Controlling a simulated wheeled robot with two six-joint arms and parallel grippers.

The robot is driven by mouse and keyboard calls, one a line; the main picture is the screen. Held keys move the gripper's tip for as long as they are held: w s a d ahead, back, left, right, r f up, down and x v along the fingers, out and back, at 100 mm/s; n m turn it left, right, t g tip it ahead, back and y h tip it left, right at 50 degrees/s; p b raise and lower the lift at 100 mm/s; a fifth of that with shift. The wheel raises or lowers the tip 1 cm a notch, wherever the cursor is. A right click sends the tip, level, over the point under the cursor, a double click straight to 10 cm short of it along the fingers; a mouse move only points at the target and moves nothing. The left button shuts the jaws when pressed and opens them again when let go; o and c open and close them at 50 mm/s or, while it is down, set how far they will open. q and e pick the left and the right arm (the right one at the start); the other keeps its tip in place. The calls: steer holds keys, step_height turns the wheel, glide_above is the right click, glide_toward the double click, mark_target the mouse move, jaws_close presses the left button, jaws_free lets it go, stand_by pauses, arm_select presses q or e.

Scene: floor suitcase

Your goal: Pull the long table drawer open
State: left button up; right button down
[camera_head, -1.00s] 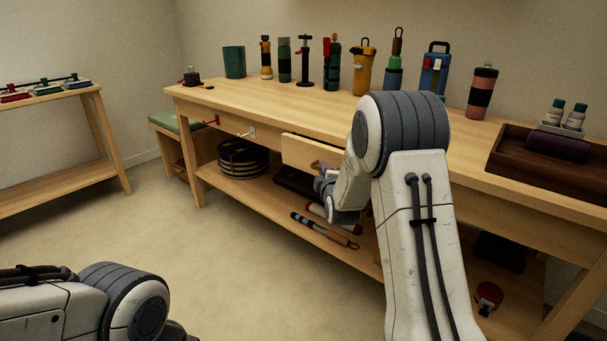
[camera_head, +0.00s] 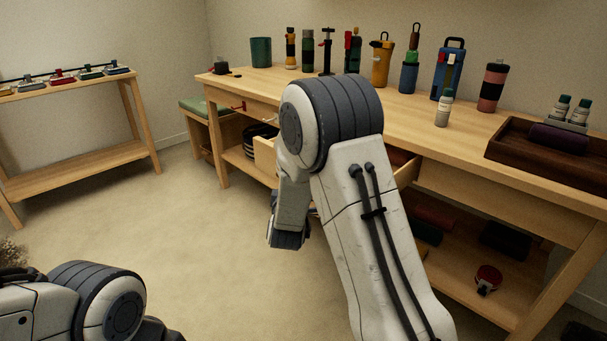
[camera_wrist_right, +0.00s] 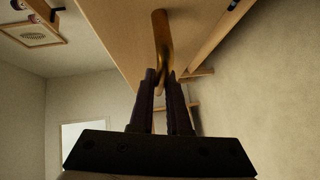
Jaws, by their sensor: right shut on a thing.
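The long drawer of the wooden workbench stands pulled out. In the head view the left end of its front (camera_head: 264,154) shows beside my right arm, and its right side shows beyond the arm (camera_head: 407,173). My arm hides its middle. In the right wrist view its wooden front (camera_wrist_right: 122,35) carries a brass handle (camera_wrist_right: 161,35). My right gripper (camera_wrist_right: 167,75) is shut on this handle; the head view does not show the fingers. My left arm shows at the lower left, but its gripper is out of view.
Bottles and tools stand on the workbench (camera_head: 470,128), with a dark wooden tray (camera_head: 500,150) at the right. Its lower shelf (camera_head: 470,297) holds several items. A green-topped stool (camera_head: 200,105) and a second bench (camera_head: 75,167) stand left. The floor (camera_head: 200,240) in front is clear.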

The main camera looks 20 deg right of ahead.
steer(key=shift+a, duration=0.85)
steer(key=c, duration=0.9)
jaws_free()
steer(key=shift+w, duration=0.1)
steer(key=shift+d, duration=0.15)
